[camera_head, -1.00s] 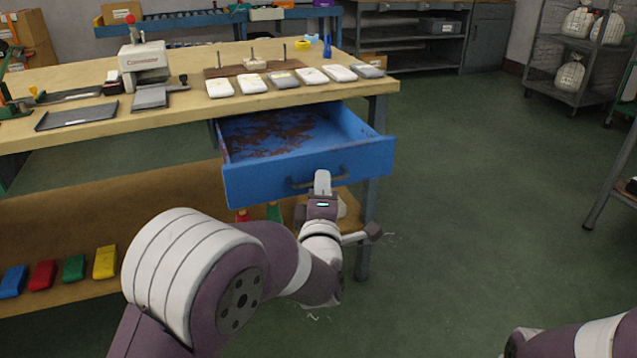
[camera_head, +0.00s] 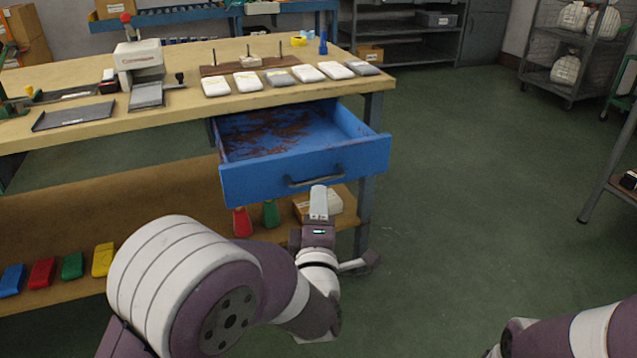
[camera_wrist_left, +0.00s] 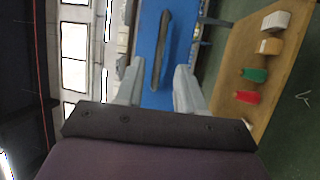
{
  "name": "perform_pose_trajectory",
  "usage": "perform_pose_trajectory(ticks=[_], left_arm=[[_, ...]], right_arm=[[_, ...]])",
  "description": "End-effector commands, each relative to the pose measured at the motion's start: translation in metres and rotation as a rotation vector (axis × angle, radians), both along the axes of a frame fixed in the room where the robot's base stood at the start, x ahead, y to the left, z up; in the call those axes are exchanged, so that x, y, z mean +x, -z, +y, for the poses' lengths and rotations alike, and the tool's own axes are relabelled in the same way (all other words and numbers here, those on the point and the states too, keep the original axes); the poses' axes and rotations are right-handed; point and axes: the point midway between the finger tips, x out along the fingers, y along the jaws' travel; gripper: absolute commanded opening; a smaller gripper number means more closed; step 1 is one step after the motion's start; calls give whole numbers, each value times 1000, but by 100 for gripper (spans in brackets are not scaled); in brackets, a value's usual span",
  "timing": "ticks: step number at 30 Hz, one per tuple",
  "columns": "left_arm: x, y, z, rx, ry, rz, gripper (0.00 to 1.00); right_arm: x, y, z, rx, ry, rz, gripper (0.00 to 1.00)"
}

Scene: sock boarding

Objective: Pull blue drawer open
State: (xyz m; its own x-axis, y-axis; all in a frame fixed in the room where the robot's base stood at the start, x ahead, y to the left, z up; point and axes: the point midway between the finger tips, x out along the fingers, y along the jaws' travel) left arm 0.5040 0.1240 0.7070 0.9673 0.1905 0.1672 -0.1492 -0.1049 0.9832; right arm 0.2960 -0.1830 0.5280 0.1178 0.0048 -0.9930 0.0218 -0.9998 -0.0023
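The blue drawer (camera_head: 300,172) hangs open under the wooden workbench, and its inside shows reddish-brown stains. Its dark handle (camera_head: 314,179) is on the front panel. My left gripper (camera_head: 319,190) is just in front of and slightly below the handle. In the left wrist view, the two grey fingers of the left gripper (camera_wrist_left: 160,84) are spread apart with nothing held. The handle (camera_wrist_left: 160,50) lies ahead of the fingertips, in line with the gap, against the blue drawer front (camera_wrist_left: 148,35). My right arm enters at the lower right, and its gripper is out of view.
The workbench (camera_head: 120,125) carries a press (camera_head: 141,65), a dark tray (camera_head: 73,116) and a row of white and grey packets. The lower shelf (camera_head: 130,205) holds coloured blocks and a box. The green floor right of the bench is clear.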

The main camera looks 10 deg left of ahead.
Motion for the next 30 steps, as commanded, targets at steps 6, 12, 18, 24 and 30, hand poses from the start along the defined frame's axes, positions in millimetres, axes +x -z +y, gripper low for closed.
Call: perform_pose_trajectory(ticks=[6,12,18,24,30], left_arm=[[-51,7,-11,0,4,1,38],[-70,11,-14,0,0,0,38],[-70,12,-13,0,-1,0,38],[-70,12,-14,0,-1,0,38],[-67,69,-37,266,114,315,38]], right_arm=[[0,-16,0,0,0,0,43],[0,-18,0,0,0,0,43],[0,-17,0,0,0,0,43],[0,-17,0,0,0,0,43],[0,-17,0,0,0,0,43]])
